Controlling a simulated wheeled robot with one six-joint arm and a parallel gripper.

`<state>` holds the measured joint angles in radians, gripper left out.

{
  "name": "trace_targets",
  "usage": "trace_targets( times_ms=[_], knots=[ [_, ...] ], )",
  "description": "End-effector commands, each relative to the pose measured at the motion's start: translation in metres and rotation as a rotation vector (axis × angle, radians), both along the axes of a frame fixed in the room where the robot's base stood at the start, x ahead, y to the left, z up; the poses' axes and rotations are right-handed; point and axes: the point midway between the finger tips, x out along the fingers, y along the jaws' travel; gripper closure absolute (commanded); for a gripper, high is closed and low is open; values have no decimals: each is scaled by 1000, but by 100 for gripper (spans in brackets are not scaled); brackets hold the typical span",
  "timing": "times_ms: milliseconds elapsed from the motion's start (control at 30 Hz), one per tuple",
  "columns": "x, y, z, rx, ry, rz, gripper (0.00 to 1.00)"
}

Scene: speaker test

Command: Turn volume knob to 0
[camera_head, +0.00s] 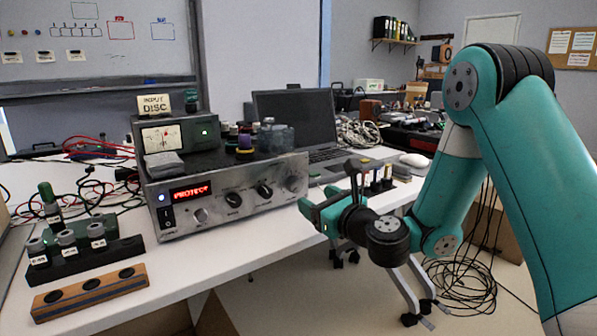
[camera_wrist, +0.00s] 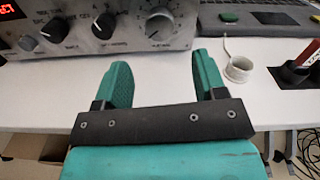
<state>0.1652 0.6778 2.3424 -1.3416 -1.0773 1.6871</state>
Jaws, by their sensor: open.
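The silver amplifier (camera_head: 225,195) stands on the white table, its red display reading "PROTECT". A large silver knob (camera_head: 292,184) with a dial scale is at the right end of its front panel. In the wrist view this silver knob (camera_wrist: 158,24) lies ahead of the jaws, roughly centred between them. Its labels are too blurred to read. Two black knobs (camera_head: 264,190) sit to its left. My gripper (camera_head: 312,203) is open and empty, in front of the panel's right end and apart from the knob. Its two teal fingers (camera_wrist: 160,65) point toward the panel.
A laptop (camera_head: 300,122) stands behind the amplifier. A small white cup (camera_wrist: 239,69) and a dark holder with a red-handled item (camera_wrist: 300,66) are right of the jaws. Racks (camera_head: 90,292) occupy the table's left. The table strip before the panel is clear.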

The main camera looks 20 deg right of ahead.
Motion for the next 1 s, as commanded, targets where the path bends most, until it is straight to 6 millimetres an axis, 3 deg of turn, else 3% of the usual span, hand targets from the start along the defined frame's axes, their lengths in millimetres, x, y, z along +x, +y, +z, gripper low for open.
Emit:
trace_targets(
  times_ms=[33,500,1000],
  knots=[
    [8,3,8,-1,2,2,35],
    [64,21,5,0,1,2,35],
    [74,24,-1,0,0,0,35]
  ],
)
